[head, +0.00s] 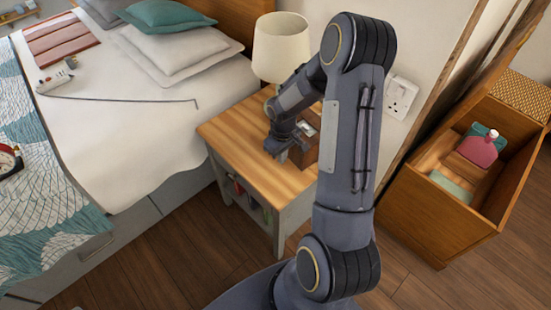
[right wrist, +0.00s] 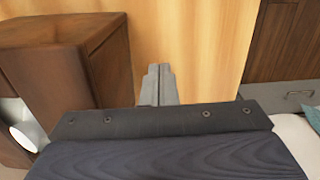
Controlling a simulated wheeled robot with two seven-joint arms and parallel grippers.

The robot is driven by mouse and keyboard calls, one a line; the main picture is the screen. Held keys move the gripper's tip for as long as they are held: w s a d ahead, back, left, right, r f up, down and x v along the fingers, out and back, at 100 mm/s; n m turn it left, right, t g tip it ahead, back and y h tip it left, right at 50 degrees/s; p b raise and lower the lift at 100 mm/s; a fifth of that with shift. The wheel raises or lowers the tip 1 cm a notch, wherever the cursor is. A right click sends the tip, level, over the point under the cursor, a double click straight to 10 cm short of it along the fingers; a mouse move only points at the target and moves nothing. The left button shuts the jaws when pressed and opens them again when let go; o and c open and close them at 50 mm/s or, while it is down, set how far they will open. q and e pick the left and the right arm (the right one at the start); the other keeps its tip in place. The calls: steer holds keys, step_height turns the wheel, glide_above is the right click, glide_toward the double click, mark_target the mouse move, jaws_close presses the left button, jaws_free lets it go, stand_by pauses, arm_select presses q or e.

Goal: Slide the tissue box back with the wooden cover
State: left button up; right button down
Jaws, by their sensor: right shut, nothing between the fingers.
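The brown wooden tissue box cover (head: 303,156) stands on the nightstand (head: 233,128), partly hidden behind my right arm in the head view. Something pale shows on its top, too small to make out. In the right wrist view the wooden cover (right wrist: 50,65) fills the left side, its upright corner close to the fingers. My right gripper (head: 281,154) is low over the nightstand top, on the left side of the cover. Its fingers (right wrist: 158,75) are together and empty, with a gap showing between them and the cover. My left gripper is out of view.
A lamp with a cream shade (head: 281,47) stands at the back of the nightstand. The bed (head: 140,120) is to the left. An open wooden chest (head: 425,215) with a pink bottle is to the right. The nightstand's front left top is clear.

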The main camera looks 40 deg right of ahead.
mark_target(305, 139)
steer(key=shift+w+d+f+p, duration=0.1)
steer(key=shift+d+p, duration=0.1)
steer(key=shift+d, duration=1.7)
steer(key=shift+w+d+p, duration=0.1)
steer(key=shift+d+p, duration=0.1)
steer(key=shift+d, duration=1.65)
steer(key=shift+a+r+p, duration=0.2)
steer(key=shift+r+p, duration=0.3)
steer(key=shift+r, duration=0.2)
steer(key=a+r+p, duration=0.3)
steer(key=r+p, duration=0.2)
steer(key=r, duration=0.3)
steer(key=shift+a+r, duration=0.3)
steer(key=shift+r, duration=0.05)
